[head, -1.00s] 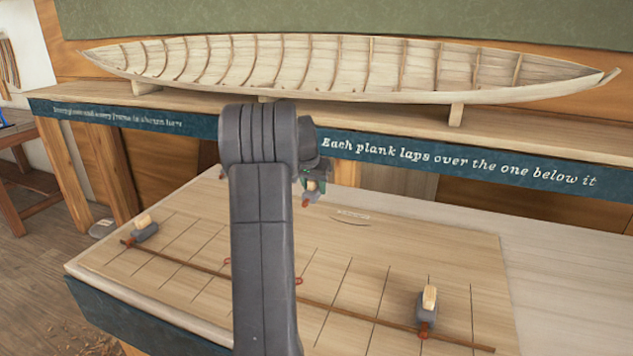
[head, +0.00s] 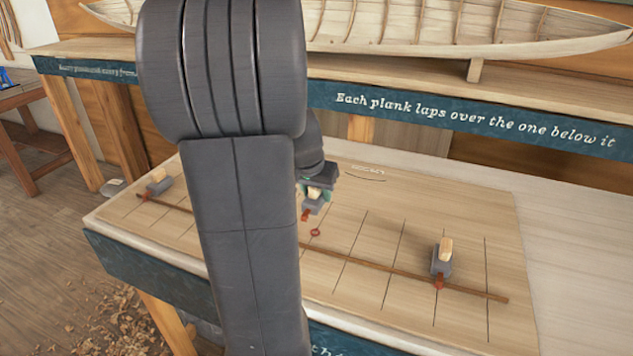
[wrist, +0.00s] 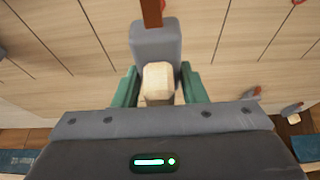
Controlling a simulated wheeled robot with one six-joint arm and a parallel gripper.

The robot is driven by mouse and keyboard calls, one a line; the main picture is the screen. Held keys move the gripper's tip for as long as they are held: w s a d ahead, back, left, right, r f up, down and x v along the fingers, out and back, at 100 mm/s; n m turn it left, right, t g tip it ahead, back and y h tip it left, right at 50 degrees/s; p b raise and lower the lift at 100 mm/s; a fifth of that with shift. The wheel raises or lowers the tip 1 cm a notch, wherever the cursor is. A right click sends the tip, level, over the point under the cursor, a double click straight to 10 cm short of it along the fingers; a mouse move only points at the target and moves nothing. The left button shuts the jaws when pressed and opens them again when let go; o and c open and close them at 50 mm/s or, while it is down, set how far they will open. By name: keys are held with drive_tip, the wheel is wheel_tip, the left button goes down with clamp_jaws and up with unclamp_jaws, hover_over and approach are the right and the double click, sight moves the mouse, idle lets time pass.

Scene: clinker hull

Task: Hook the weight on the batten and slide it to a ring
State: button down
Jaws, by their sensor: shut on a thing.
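My gripper (wrist: 158,86) is shut on a grey weight (wrist: 155,42), with its green fingers on either side of the pale wooden handle. The weight's red-brown hook (wrist: 151,12) points to the top of the wrist view. In the head view the held weight (head: 313,204) is right of my arm, on the far side of the thin brown batten (head: 400,272); its hook appears apart from the batten. A small red ring (head: 315,232) lies just beyond the batten, near the hook. My arm hides part of the batten and perhaps other rings.
Similar weights sit at the batten's left end (head: 158,182) and right part (head: 441,260). The pale board (head: 350,215) has dark cross lines and clear room at its far side. A ribbed boat hull (head: 420,30) stands on a shelf behind, above a blue lettered strip (head: 480,122).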

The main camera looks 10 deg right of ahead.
drive_tip(key=b, duration=0.5)
approach(326, 213)
drive_tip(key=shift+s+a+f, duration=0.3)
drive_tip(key=shift+s+f, duration=0.15)
drive_tip(key=shift+f, duration=0.2)
drive_tip(key=shift+s+a+f, duration=0.3)
drive_tip(key=shift+s+f, duration=0.15)
drive_tip(key=shift+f, duration=0.25)
drive_tip(key=shift+s+a+f, duration=0.3)
drive_tip(key=shift+s+f, duration=0.2)
drive_tip(key=shift+f, duration=0.15)
drive_tip(key=shift+f+b, duration=0.55)
drive_tip(key=shift+b, duration=0.25)
drive_tip(key=shift+w+d+p, duration=0.25)
drive_tip(key=shift+w+d, duration=0.3)
drive_tip(key=shift+w, duration=0.25)
drive_tip(key=shift+w+d+p, duration=0.25)
drive_tip(key=shift+w+d, duration=0.35)
drive_tip(key=shift+w, duration=0.25)
drive_tip(key=shift+w+d+p, duration=0.25)
drive_tip(key=shift+w+d, duration=0.3)
drive_tip(key=shift+w, duration=0.25)
drive_tip(key=shift+f+b, duration=0.1)
drive_tip(key=shift+b, duration=0.25)
drive_tip(key=c, duration=0.8)
unclamp_jaws()
drive_tip(key=shift+c, duration=0.2)
drive_tip(key=shift+s+f, duration=0.1)
